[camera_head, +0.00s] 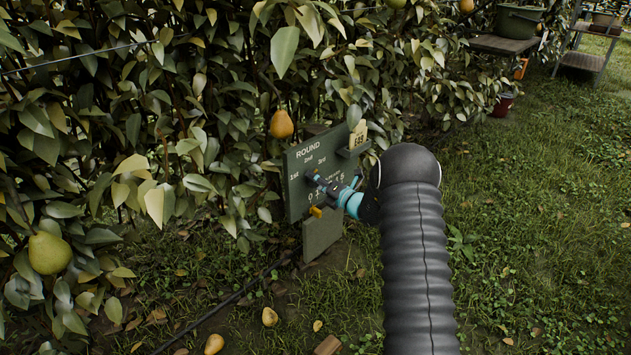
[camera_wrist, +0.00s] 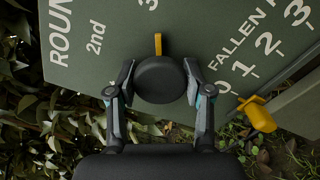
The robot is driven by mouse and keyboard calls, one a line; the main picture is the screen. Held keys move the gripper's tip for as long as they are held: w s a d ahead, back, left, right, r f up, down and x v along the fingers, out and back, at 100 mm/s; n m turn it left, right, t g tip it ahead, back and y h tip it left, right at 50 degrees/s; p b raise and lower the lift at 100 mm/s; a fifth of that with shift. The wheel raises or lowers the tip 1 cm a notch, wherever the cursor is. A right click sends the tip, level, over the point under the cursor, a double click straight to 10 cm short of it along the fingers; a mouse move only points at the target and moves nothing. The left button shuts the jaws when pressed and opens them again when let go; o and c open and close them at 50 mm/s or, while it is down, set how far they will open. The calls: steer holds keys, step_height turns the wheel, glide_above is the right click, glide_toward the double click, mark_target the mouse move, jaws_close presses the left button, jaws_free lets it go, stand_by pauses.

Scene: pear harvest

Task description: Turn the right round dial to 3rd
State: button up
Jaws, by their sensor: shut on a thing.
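The dark round dial (camera_wrist: 160,80) with a yellow pointer (camera_wrist: 158,44) is on a green board (camera_wrist: 125,40), centred in the wrist view. My gripper (camera_wrist: 160,77) has one finger on each side of the dial and is shut on it. The pointer aims up in the wrist view, close to the line of the partly cut-off 3rd label (camera_wrist: 150,4). The 2nd label (camera_wrist: 97,38) lies to its left. In the head view my gripper (camera_head: 325,187) is at the board (camera_head: 298,205), hiding much of the dial.
Leafy branches with pears (camera_head: 282,124) crowd the board's left. Grass (camera_head: 530,220) is open on the right. A bench with a pot (camera_head: 515,22) stands far back.

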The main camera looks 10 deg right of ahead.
steer(key=o, duration=1.1)
steer(key=shift+o, duration=0.2)
steer(key=v, duration=1.2)
